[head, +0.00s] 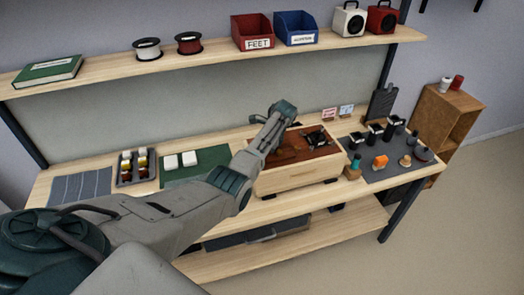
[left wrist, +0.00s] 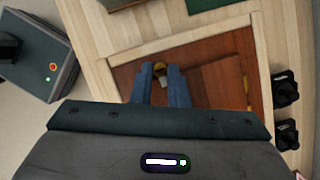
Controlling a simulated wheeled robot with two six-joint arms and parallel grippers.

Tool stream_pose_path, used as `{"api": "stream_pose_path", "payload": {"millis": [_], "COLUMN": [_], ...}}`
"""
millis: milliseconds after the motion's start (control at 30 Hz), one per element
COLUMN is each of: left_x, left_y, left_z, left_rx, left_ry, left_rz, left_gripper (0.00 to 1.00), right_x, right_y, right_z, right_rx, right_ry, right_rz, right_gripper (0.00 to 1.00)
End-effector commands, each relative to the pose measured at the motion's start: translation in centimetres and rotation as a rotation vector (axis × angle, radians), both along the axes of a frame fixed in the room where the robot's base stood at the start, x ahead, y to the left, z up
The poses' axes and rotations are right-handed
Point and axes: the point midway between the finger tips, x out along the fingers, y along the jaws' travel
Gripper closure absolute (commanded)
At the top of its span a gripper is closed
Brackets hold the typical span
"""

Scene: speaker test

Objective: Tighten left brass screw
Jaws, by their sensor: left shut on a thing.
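A light wooden speaker box (head: 297,178) with a red-brown inside stands on the bench; its rim (left wrist: 150,45) shows in the left wrist view. My left gripper (left wrist: 163,80) reaches into this box with its two blue fingers close together. A small brass screw (left wrist: 159,66) shows at the fingertips, and the fingers are shut on it. Its lower part is hidden. Another brass-coloured bit (left wrist: 247,86) lies at the right inner edge. In the head view my left wrist is over the box's left part and its fingertips are hidden. My right gripper is not seen.
A grey mat (head: 378,176) with black parts, an orange piece and small cups lies right of the box. Left are a green mat (head: 208,174), a dark tray (head: 124,180) and a striped cloth (head: 85,185). A shelf (head: 215,52) with bins runs above.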

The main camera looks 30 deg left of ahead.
Motion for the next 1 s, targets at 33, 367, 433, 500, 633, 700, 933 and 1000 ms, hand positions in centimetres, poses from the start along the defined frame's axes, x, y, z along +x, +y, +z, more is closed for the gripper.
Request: {"api": "stream_pose_path", "payload": {"millis": [33, 367, 433, 500, 633, 700, 933, 1000], "left_x": [0.28, 0.28, 0.28, 0.28, 0.23, 0.18, 0.09, 0.15], "left_y": [0.07, 0.05, 0.05, 0.05, 0.04, 0.03, -0.03, -0.16], "left_z": [0.44, 0.44, 0.44, 0.44, 0.37, 0.29, 0.17, 0.37], "left_rx": [0.002, 0.003, 0.003, 0.003, 0.002, 0.001, 0.0, 0.0], "left_ry": [-0.011, -0.009, -0.009, -0.01, -0.008, -0.007, -0.003, -0.003], "left_rz": [-0.009, -0.027, -0.027, -0.026, -0.025, -0.026, -0.025, -0.025], "left_gripper": [1.0, 1.0, 1.0, 1.0, 0.68, 0.64, 0.64, 0.64], "right_x": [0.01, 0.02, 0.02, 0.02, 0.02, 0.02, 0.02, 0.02], "right_y": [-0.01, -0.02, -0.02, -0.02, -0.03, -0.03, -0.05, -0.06], "right_z": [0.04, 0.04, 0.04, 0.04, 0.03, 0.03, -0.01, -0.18], "right_rx": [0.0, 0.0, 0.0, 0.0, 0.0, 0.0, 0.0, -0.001], "right_ry": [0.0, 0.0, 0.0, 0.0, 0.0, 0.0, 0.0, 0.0], "right_rz": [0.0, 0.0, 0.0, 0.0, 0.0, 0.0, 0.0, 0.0], "right_gripper": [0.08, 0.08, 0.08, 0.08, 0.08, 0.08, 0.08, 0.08]}}
